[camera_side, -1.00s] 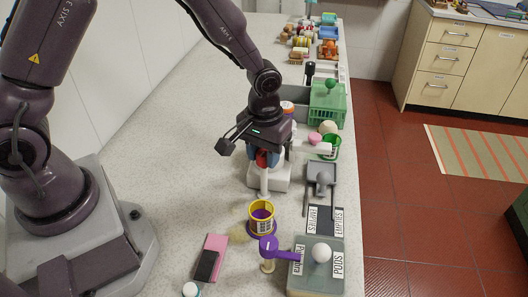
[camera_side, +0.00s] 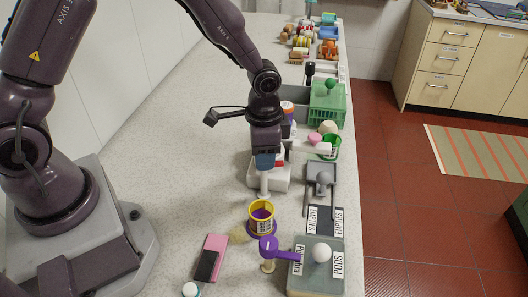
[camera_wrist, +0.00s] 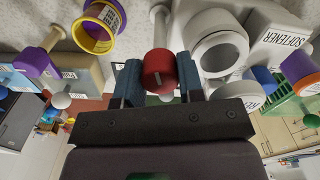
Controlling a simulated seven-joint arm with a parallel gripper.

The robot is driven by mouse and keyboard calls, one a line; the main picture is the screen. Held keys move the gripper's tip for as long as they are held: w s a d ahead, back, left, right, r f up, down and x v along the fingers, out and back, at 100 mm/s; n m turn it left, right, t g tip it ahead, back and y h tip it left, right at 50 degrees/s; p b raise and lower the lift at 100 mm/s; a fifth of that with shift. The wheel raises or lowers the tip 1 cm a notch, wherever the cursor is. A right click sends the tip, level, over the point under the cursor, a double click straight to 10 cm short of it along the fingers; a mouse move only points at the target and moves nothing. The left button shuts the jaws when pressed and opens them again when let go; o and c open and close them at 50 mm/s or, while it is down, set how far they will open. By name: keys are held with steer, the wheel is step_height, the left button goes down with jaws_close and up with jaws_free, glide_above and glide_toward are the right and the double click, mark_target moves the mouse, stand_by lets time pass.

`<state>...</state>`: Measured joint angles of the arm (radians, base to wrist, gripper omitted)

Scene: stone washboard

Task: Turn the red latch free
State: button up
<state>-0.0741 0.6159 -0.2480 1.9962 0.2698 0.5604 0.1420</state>
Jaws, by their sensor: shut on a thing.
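The red latch (camera_wrist: 158,72) shows in the wrist view as a red knob with a pale mark on its face. It sits between the two blue fingers of my gripper (camera_wrist: 160,82), which is shut on it. In the side view my gripper (camera_side: 267,160) points down at the white device (camera_side: 270,181), and one blue finger covers most of the latch. A sliver of red shows just right of that finger. In the wrist view a round white opening (camera_wrist: 220,52) of the device lies right of the latch.
A yellow-rimmed purple cup (camera_side: 261,216) and a purple lever (camera_side: 268,245) stand in front of the device. A grey scoop-like piece (camera_side: 321,178) and a green cup (camera_side: 329,146) are at its right. A green basket (camera_side: 327,104) stands behind. The counter to the left is clear.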

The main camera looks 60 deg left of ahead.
steer(key=shift+r+m, duration=0.1)
steer(key=shift+m, duration=1.4)
steer(key=o, duration=0.9)
step_height(320, 180, up, 13)
steer(key=shift+f, duration=0.1)
steer(key=s+a+r+n+t, duration=0.1)
steer(key=s+r+n+t, duration=0.1)
steer(key=s, duration=0.3)
steer(key=s+a+r+n+t, duration=0.1)
steer(key=s+a+r+n, duration=0.1)
steer(key=s+r+n, duration=0.2)
steer(key=s+a+r+n+t, duration=0.2)
steer(key=s+r, duration=0.3)
steer(key=s, duration=0.3)
steer(key=shift+s+r+n+t, duration=0.1)
steer(key=shift+r+n+t, duration=0.05)
steer(key=shift+n+t, duration=0.2)
